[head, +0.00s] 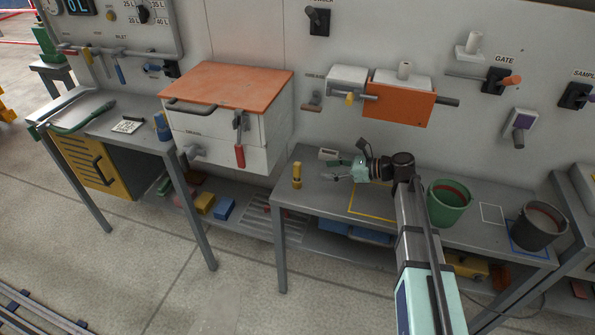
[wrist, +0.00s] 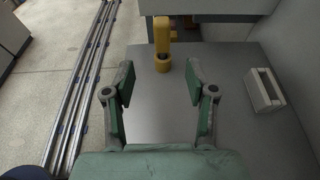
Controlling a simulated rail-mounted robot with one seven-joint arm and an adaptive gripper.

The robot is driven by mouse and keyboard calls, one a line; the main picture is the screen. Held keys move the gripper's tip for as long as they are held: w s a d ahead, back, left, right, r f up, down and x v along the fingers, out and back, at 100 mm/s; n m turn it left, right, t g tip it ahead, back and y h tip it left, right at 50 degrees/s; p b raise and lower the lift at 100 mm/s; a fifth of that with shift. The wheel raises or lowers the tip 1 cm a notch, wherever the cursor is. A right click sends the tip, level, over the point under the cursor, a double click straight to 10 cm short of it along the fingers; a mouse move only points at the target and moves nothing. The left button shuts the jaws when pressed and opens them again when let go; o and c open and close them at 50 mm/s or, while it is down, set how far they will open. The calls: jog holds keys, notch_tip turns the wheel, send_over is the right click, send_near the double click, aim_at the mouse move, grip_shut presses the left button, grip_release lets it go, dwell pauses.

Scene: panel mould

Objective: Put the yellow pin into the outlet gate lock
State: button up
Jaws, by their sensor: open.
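A yellow upright piece (head: 297,175), which looks like the yellow pin, stands near the left end of the grey bench (head: 312,200). In the wrist view the yellow piece (wrist: 162,45) is ahead of my fingertips, between their lines and apart from them. My gripper (head: 337,178) is open and empty, low over the bench to the right of it; its spread fingers also show in the wrist view (wrist: 159,80). The orange gate panel (head: 398,104) hangs on the wall above, with a grey bar and a small yellow part (head: 350,98) at its left. I cannot tell exactly which part is the lock.
A small white block (head: 328,154) lies at the bench's back, and shows right in the wrist view (wrist: 263,90). A green bucket (head: 447,205) and a dark bucket (head: 538,226) stand to the right. A white cabinet with orange lid (head: 227,85) is left. Bench between gripper and yellow piece is clear.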

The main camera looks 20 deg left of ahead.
aim_at(301, 169)
jog(key=x, duration=0.6)
jog(key=shift+a+f+p, duration=0.1)
jog(key=shift+a+p, duration=0.2)
jog(key=shift+p, duration=0.05)
jog(key=shift+w+p+x, duration=0.2)
jog(key=shift+p+x, duration=0.4)
jog(key=shift+x, duration=2)
jog(key=shift+c, duration=0.3)
grip_shut()
